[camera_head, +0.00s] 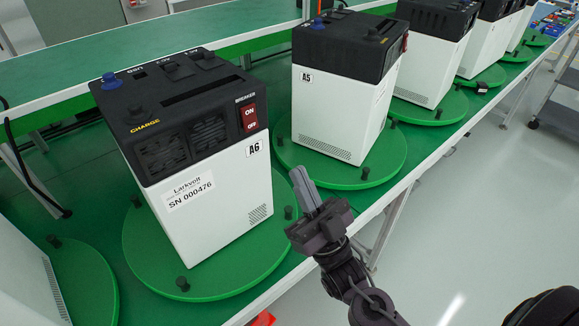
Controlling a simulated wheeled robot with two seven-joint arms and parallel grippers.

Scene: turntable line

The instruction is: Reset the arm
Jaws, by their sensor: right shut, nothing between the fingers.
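My right gripper (307,190) is in the lower middle of the head view, its fingers pointing up and to the left. The fingers are together with nothing between them. It is in front of the table edge, to the right of the black and white unit A6 (222,210) and below unit A5 (335,110), and appears apart from both. My right arm comes in from the bottom. My left gripper does not show.
Unit A6 stands on a green turntable (140,235) with black pegs; A5 stands on another turntable (385,165). More units (432,60) continue toward the upper right. A green shelf (130,45) runs behind. Floor (470,220) at the right is clear, with a cart (560,95) farther back.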

